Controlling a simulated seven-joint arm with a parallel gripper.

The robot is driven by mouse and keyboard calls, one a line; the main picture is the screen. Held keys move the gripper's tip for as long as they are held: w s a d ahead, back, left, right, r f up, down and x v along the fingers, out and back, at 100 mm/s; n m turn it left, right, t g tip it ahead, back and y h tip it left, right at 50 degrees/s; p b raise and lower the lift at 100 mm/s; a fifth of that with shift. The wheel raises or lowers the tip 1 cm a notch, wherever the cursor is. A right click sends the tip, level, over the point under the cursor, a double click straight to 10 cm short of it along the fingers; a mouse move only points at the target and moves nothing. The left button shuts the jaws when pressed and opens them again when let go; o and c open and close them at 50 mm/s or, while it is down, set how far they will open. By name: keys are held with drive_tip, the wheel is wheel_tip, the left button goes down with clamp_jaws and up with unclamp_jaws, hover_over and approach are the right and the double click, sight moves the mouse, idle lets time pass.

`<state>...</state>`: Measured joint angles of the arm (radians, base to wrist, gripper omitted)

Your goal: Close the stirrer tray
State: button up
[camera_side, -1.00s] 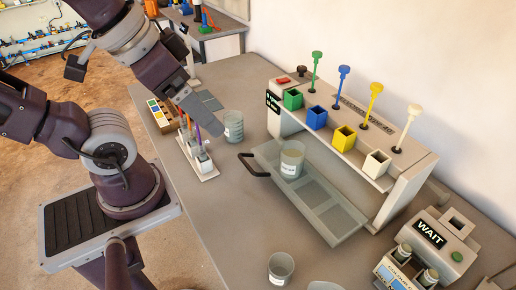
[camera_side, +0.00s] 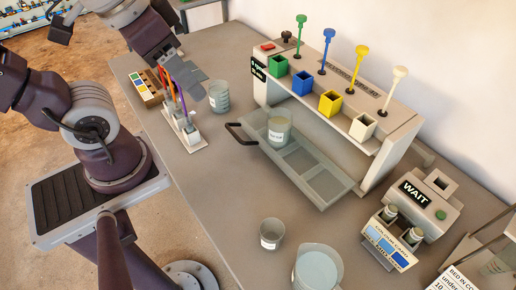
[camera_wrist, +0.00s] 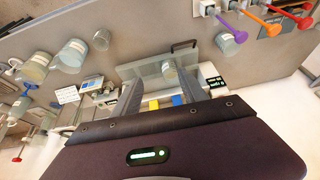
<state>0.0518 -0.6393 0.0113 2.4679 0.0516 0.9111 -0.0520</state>
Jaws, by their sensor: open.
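The stirrer tray (camera_side: 326,186) is a grey, see-through tray with recessed panels, pulled out in front of the white stirrer unit (camera_side: 376,160). Its black handle (camera_side: 236,136) sticks out at the tray's left end. A labelled beaker (camera_side: 279,130) stands on the tray near the handle. My gripper (camera_side: 193,82) is open and empty, above the table to the left of the unit, apart from the handle. In the wrist view my gripper (camera_wrist: 160,92) has its fingers spread, with the tray (camera_wrist: 146,72), handle (camera_wrist: 184,45) and beaker (camera_wrist: 169,74) beyond them.
A loose beaker (camera_side: 218,97) and a rack of upright tools (camera_side: 184,129) stand near my gripper. Two beakers (camera_side: 271,233) (camera_side: 317,268) stand at the front. A WAIT device (camera_side: 418,198) is at the right.

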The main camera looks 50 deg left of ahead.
drive_tip(key=w+f+g+y, duration=0.1)
drive_tip(key=w+f+g, duration=0.1)
drive_tip(key=f, duration=0.1)
drive_tip(key=w+f+m+g+y, duration=0.1)
drive_tip(key=w+f+g+y, duration=0.1)
drive_tip(key=f, duration=0.2)
drive_tip(key=w+a+f+m+g+y, duration=0.1)
drive_tip(key=f+y, duration=0.1)
drive_tip(key=f, duration=0.2)
drive_tip(key=shift+w+g, duration=0.4)
drive_tip(key=shift+c, duration=1.2)
drive_tip(key=m+t+y, duration=0.6)
drive_tip(key=m+y, duration=0.2)
drive_tip(key=y, duration=0.1)
approach(235, 136)
drive_tip(key=x, duration=0.4)
drive_tip(key=shift+a, duration=0.15)
drive_tip(key=shift+w+a+f+y, duration=0.1)
drive_tip(key=shift+a+f+y, duration=0.1)
drive_tip(key=shift+f+y, duration=0.1)
drive_tip(key=x, duration=0.6)
drive_tip(key=shift+w+a, duration=0.1)
drive_tip(key=shift+a, duration=0.25)
clamp_jaws()
